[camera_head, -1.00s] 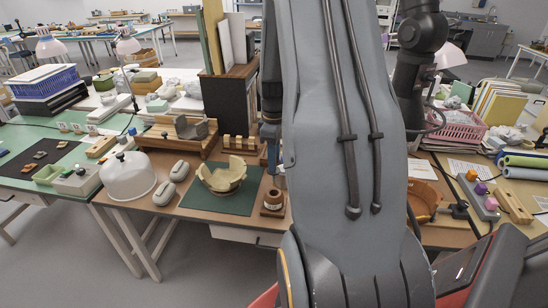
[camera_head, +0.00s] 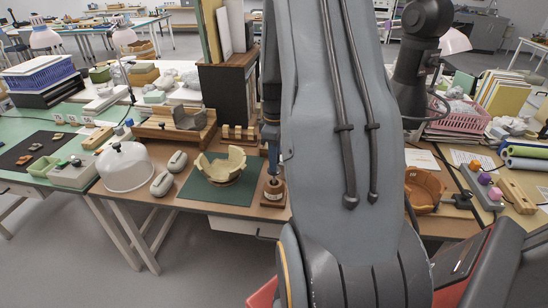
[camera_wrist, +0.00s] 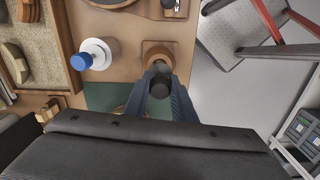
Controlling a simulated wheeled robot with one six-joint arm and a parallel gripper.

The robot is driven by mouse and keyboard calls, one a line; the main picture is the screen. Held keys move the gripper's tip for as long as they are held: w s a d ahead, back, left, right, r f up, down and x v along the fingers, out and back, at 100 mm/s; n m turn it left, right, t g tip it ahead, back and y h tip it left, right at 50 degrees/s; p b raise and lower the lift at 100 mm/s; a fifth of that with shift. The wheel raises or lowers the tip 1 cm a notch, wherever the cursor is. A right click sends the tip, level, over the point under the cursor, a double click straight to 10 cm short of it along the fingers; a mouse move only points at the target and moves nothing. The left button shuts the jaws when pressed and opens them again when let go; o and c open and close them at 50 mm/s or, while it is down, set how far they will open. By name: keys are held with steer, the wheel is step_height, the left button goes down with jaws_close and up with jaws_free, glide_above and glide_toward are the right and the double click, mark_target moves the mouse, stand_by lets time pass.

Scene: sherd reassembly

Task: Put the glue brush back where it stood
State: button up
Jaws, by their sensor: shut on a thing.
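My gripper (camera_wrist: 158,80) is shut on the glue brush, whose dark round end (camera_wrist: 159,87) shows between the blue-grey fingers in the wrist view. In the head view the gripper (camera_head: 271,140) is directly above the brown wooden brush stand (camera_head: 272,201). A dark part of the brush shows between the fingers and the stand's top. The stand also shows just beyond the fingertips in the wrist view (camera_wrist: 155,48). The brush's lower end is hidden, so I cannot tell whether it touches the stand's bottom.
A cream sherd bowl (camera_head: 222,166) sits on a dark green mat (camera_head: 203,192) left of the stand. A white jar with a blue knob (camera_wrist: 92,55) stands beside the stand in the wrist view. A white dome (camera_head: 125,168) and grey rounded blocks (camera_head: 162,183) lie farther left.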

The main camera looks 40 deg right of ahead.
steer(key=shift+f+b, duration=0.8)
steer(key=shift+f, duration=1.4)
steer(key=shift+f, duration=0.3)
steer(key=o, duration=0.9)
steer(key=shift+r+b, duration=0.95)
steer(key=shift+r, duration=2.95)
